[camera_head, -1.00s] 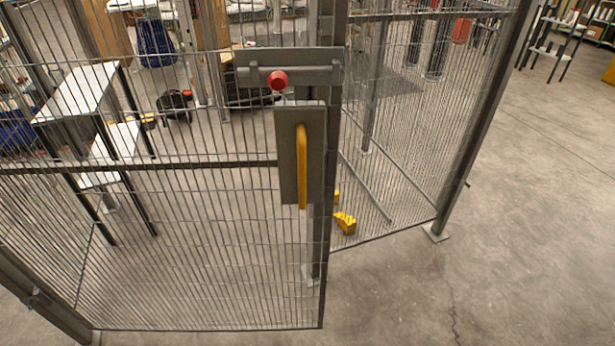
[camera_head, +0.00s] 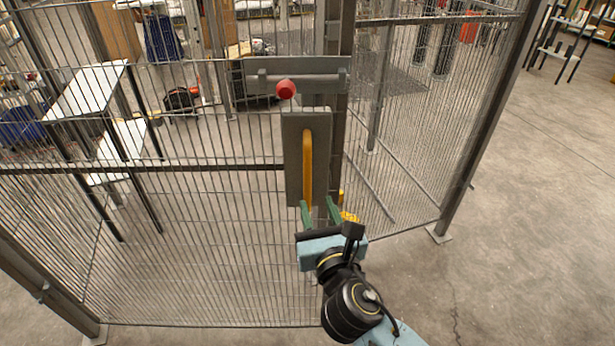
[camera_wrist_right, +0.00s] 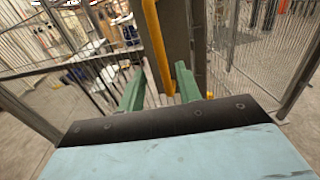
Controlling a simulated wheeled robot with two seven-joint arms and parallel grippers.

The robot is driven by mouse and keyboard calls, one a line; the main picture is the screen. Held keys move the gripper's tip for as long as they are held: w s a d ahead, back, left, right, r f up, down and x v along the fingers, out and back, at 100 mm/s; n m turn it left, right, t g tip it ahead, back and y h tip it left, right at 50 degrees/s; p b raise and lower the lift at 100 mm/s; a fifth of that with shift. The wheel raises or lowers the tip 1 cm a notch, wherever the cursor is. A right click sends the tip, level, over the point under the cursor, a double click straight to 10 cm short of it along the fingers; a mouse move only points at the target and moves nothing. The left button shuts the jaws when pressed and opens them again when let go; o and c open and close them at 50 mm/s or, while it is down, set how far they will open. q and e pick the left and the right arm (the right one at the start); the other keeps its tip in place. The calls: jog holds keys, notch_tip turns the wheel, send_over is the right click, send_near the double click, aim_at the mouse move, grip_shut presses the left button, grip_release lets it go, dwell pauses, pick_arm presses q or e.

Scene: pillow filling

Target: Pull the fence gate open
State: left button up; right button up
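The fence gate (camera_head: 200,240) is a grey wire-mesh panel in front of me. Its grey handle plate (camera_head: 292,160) carries a vertical yellow handle (camera_head: 307,165), with a bolt and red knob (camera_head: 286,89) above. My right gripper (camera_head: 319,204) is at the lower end of the handle, open, its two green fingers apart. In the right wrist view the yellow handle (camera_wrist_right: 157,45) runs down between the open green fingers (camera_wrist_right: 160,85); I cannot tell whether it touches either. My left gripper is not in view.
A grey fence post (camera_head: 465,150) stands at the right beside open concrete floor (camera_head: 545,190). Behind the mesh are white tables (camera_head: 88,92).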

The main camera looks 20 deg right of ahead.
aim_at(308, 181)
jog(key=w, duration=0.9)
jog(key=shift+w+d, duration=0.25)
jog(key=shift+d, duration=0.1)
jog(key=shift+c, duration=0.4)
grip_shut()
